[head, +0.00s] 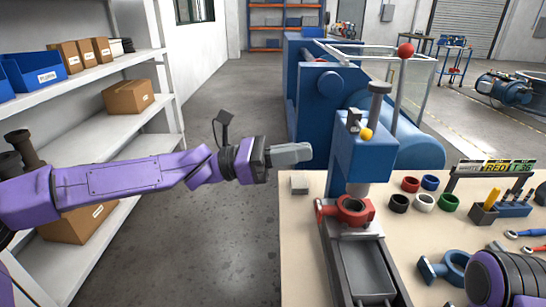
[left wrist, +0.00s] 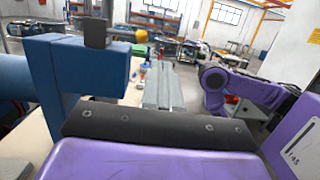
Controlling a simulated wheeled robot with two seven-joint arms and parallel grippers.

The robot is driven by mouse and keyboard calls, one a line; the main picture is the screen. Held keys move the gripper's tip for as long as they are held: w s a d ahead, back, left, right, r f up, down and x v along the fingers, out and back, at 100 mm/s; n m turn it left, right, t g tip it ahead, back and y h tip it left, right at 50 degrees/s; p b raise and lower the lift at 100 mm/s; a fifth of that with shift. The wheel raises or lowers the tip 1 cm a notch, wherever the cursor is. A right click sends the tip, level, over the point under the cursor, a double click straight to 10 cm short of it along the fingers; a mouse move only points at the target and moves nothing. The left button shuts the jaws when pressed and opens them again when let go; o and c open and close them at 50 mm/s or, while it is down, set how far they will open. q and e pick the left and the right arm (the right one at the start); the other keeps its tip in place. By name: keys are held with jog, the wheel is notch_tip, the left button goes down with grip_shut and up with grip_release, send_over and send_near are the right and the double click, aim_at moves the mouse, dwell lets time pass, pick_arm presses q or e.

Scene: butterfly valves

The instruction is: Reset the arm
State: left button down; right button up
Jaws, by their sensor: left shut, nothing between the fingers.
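My purple left arm reaches in from the left in the head view, about level, in front of the shelves. Its gripper (head: 308,152) points right, with the grey fingers together and empty. It is in the air left of the blue press head (head: 365,150) and above the table's far left corner. In the left wrist view the shut grey fingers (left wrist: 163,78) point away, with the blue press to their left. My right arm shows in part at the lower right of the head view and at the right of the left wrist view. I cannot make out its gripper.
A red ring-shaped valve body (head: 338,212) sits under the press. Coloured rings, including a green one (head: 449,203), and a blue valve body (head: 440,268) lie on the table (head: 300,245). White shelves (head: 125,68) with boxes stand left. The floor between is clear.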

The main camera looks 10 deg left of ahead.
pick_arm(q)
jog(key=w+a+f+t+y, duration=0.3)
jog(key=a+f+t+y, duration=0.1)
jog(key=f+t, duration=0.15)
jog(key=s+a+f+m+g+y, duration=0.15)
jog(key=f+y, duration=0.35)
jog(key=f, duration=0.9)
jog(key=s+f+m+y, duration=0.15)
jog(key=f+y, duration=0.35)
jog(key=f, duration=0.9)
jog(key=s+a+f+m+g+y, duration=0.1)
jog(key=s+a+f+m+y, duration=0.15)
jog(key=s+a+f, duration=0.35)
jog(key=s+a+f+m+g+y, duration=0.1)
jog(key=s+a+f+m+y, duration=0.2)
jog(key=s+f, duration=0.55)
jog(key=s+a+f+m+g+y, duration=0.1)
jog(key=s+a+f+m+y, duration=0.1)
jog(key=s+a, duration=0.2)
jog(key=s+a+f+m+g+y, duration=0.1)
jog(key=s+a, duration=0.4)
jog(key=s, duration=0.6)
notch_tip(320, 180, down, 3)
jog(key=shift+r+m+y, duration=0.2)
jog(key=shift+m+y, duration=0.15)
jog(key=shift+m, duration=0.5)
